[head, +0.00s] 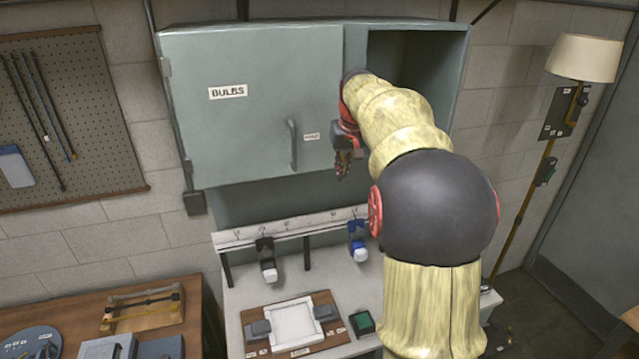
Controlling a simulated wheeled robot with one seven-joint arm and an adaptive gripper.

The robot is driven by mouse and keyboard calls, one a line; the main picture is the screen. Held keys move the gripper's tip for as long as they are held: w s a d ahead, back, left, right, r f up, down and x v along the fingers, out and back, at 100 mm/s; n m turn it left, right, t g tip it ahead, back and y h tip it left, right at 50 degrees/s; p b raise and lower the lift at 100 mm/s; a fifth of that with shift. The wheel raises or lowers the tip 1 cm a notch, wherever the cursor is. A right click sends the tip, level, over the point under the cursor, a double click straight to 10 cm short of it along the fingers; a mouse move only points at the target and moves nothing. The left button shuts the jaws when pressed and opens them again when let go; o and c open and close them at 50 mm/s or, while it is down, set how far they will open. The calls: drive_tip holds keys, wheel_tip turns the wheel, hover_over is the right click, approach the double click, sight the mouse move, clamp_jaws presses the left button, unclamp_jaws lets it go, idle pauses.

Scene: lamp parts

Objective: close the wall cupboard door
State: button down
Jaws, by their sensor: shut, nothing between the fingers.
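The grey-green wall cupboard (460,50) hangs at the top middle of the head view. Its door (250,110) has a "BULBS" label, hinges on its left edge and an upright handle (292,146) near its right edge. A dark opening shows to the right of the door, partly hidden by my arm. I cannot tell how far the door stands from the cupboard front. My gripper (344,165) is shut and empty, pointing down beside the door's lower right edge, to the right of the handle. Whether it touches the door is unclear.
Below is a white bench (240,300) with a tray (294,322), a green box (362,323) and a rail (290,228) holding dark and blue items. A floor lamp (583,58) stands at right. A pegboard (70,120) hangs at left above a wooden table (190,300).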

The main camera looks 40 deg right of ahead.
drive_tip(key=b+v, duration=0.1)
drive_tip(key=v, duration=0.8)
drive_tip(key=shift+r, duration=0.3)
